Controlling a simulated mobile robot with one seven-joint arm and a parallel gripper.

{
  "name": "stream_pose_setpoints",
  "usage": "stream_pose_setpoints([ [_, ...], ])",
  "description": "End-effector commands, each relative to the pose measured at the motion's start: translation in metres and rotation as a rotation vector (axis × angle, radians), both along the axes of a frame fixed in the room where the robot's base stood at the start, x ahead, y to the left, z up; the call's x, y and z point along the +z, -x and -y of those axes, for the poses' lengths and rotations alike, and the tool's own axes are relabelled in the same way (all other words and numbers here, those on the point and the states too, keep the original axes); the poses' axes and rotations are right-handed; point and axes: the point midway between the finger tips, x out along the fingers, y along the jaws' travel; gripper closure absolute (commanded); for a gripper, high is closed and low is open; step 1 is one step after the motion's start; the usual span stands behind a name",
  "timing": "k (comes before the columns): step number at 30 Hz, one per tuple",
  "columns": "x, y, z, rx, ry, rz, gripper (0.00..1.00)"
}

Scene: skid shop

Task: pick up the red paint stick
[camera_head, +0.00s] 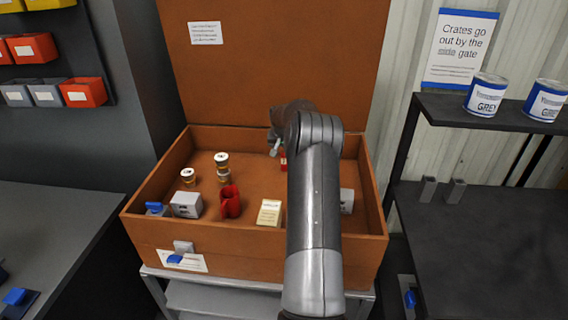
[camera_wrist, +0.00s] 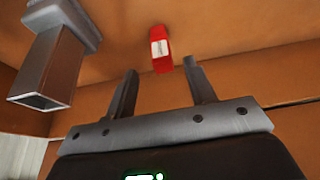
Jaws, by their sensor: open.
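A small red block-like thing with a white label (camera_wrist: 160,48), which may be the red paint stick, lies on the brown crate floor in the wrist view. My gripper (camera_wrist: 161,68) is open and empty, its two fingers apart. The red thing shows just beyond the fingertips, between them in the picture; I cannot tell the gap in depth. In the head view a bit of red (camera_head: 283,158) shows beside my arm, mostly hidden by it. My fingers are not clear in that view.
The open brown crate (camera_head: 160,255) also holds a red mug (camera_head: 230,202), a cream box (camera_head: 269,213), small jars (camera_head: 222,160) and grey blocks (camera_head: 186,205). A grey square tube (camera_wrist: 50,65) stands left of my gripper in the wrist view. Crate walls surround the space.

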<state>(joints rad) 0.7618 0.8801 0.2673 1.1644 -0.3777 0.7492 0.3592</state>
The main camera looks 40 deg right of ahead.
Motion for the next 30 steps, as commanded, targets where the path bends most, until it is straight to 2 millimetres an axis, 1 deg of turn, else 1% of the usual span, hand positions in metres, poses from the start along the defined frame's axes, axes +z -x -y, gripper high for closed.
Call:
stream_pose_setpoints([
  [1, -0.009, -0.002, 0.002, 0.000, -0.003, -0.002, 0.50],
  [3, -0.020, -0.005, 0.004, 0.000, -0.003, -0.002, 0.50],
  [6, -0.031, -0.009, 0.007, 0.001, -0.002, -0.002, 0.50],
  [13, -0.043, -0.013, 0.011, 0.000, -0.003, -0.002, 0.50],
  [21, -0.075, -0.023, 0.019, 0.000, -0.002, -0.001, 0.50],
  [24, -0.083, -0.025, 0.022, 0.001, -0.002, -0.001, 0.50],
  [30, -0.086, -0.026, 0.023, 0.001, 0.000, 0.000, 0.50],
])
